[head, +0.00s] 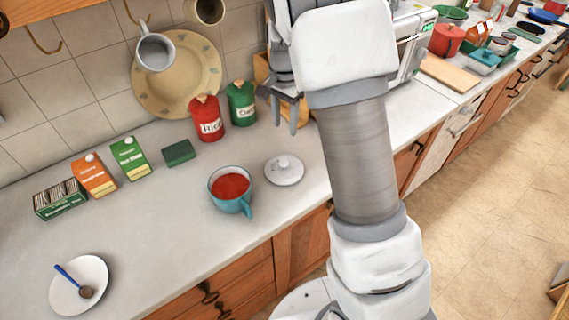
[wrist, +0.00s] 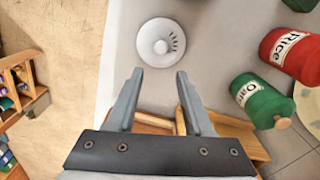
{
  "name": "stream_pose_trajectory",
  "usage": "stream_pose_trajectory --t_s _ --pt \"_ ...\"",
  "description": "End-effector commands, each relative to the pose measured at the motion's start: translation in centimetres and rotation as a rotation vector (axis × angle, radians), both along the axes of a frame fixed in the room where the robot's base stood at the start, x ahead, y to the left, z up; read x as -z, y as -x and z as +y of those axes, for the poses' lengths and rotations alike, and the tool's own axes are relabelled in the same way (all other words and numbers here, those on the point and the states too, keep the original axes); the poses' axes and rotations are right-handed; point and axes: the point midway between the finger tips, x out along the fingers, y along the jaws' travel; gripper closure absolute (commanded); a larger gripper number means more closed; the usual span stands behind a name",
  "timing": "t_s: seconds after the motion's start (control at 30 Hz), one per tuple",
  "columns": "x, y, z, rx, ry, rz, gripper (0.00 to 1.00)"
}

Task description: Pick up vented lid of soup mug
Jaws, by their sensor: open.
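The vented lid (head: 284,170) is a white round disc with a central knob, lying flat on the counter just right of the soup mug. In the wrist view the lid (wrist: 160,43) shows its dark vent slots and lies beyond my fingertips. The soup mug (head: 231,190) is teal, holds red soup and stands uncovered. My gripper (head: 287,114) is above the counter, behind the lid in the head view and apart from it. In the wrist view my gripper (wrist: 156,75) is open, with nothing between its fingers.
Red Rice (head: 207,119) and green Oats (head: 241,104) canisters stand by the wall near my gripper. A wooden box (head: 262,72) is behind it. Cartons (head: 130,158) and a green sponge (head: 179,153) are left. A plate with a spoon (head: 92,272) is front left. The counter around the lid is clear.

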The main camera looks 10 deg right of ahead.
Motion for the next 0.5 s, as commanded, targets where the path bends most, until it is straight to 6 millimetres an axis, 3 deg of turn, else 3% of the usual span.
stream_pose_trajectory --t_s 0.3,0.5 --pt "7.0 0.2 0.0 -0.001 0.000 0.006 0.48" --pt "9.4 0.1 0.0 -0.002 0.000 0.003 0.48"
